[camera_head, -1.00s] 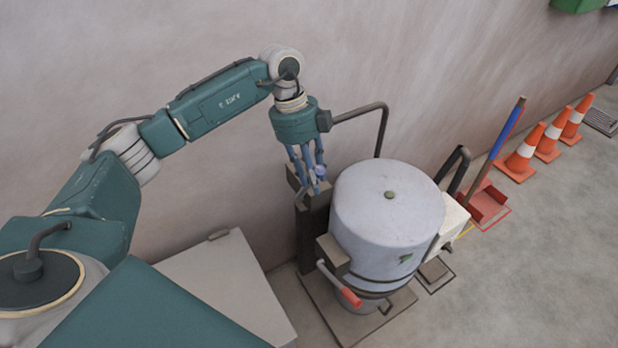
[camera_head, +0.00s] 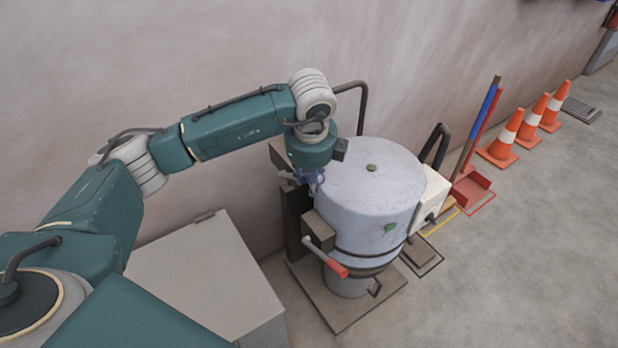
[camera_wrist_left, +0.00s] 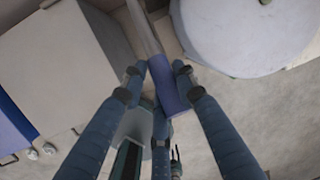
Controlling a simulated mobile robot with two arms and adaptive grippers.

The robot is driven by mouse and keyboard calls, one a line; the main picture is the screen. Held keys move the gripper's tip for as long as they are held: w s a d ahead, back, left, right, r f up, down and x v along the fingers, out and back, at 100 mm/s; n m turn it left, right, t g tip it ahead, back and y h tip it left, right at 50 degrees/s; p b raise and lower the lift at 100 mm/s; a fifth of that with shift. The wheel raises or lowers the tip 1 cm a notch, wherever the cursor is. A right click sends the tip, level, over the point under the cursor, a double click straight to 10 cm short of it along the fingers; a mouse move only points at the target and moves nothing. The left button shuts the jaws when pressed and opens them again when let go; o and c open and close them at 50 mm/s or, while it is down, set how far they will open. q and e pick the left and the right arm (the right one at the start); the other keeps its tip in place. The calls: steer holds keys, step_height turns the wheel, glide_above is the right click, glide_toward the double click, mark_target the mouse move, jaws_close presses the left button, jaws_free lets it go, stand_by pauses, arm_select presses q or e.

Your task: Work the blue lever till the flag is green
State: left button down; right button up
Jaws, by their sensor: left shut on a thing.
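The blue lever's handle (camera_wrist_left: 167,85) lies between the fingers of my left gripper (camera_wrist_left: 158,72) in the left wrist view, with a pale bar running on from its far end. The gripper is shut on it. In the head view my left gripper (camera_head: 312,180) is low at the left side of the pale round hopper (camera_head: 365,192), and my wrist and fingers hide most of the lever. A small green patch (camera_head: 389,228) shows on the hopper's front side. I cannot tell whether it is the flag. My right gripper is not in view.
A red-handled lever (camera_head: 338,270) sticks out at the hopper's lower front. A white box (camera_head: 430,195) is on its right side. A grey cabinet (camera_head: 205,275) stands at the left.

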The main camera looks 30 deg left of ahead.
arm_select(q)
steer(key=shift+d, duration=0.1)
steer(key=c, duration=1.3)
jaws_free()
steer(key=shift+r, duration=0.1)
steer(key=v, duration=1.2)
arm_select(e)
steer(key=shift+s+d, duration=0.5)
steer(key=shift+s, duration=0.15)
